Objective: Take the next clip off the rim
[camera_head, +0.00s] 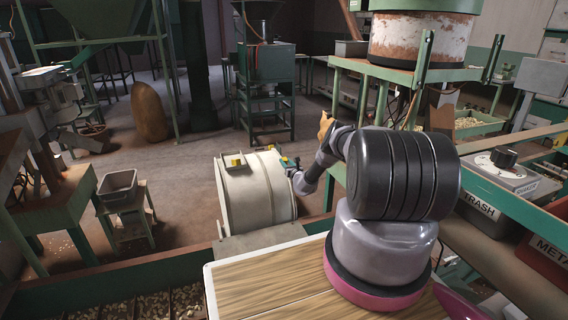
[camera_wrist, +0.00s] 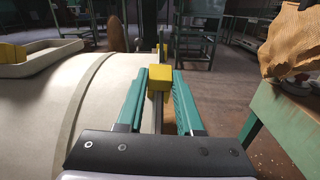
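A pale drum (camera_head: 262,200) lies on its side in the head view, its curved wall (camera_wrist: 80,100) filling the left of the wrist view. A yellow clip (camera_wrist: 159,79) sits on the drum's narrow upright rim. My gripper (camera_wrist: 161,74) reaches over that rim, one teal finger on each side of the clip. Thin gaps seem to show beside the clip, so the fingers look open; contact is hard to judge. Another yellow piece (camera_wrist: 163,51) shows just beyond. In the head view my gripper (camera_head: 290,163) is small at the drum's right end.
A shallow pale tray (camera_wrist: 40,62) with a yellow block (camera_wrist: 10,53) sits on top of the drum; the block also shows in the head view (camera_head: 234,160). A TRASH bin (camera_head: 490,210) is at right.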

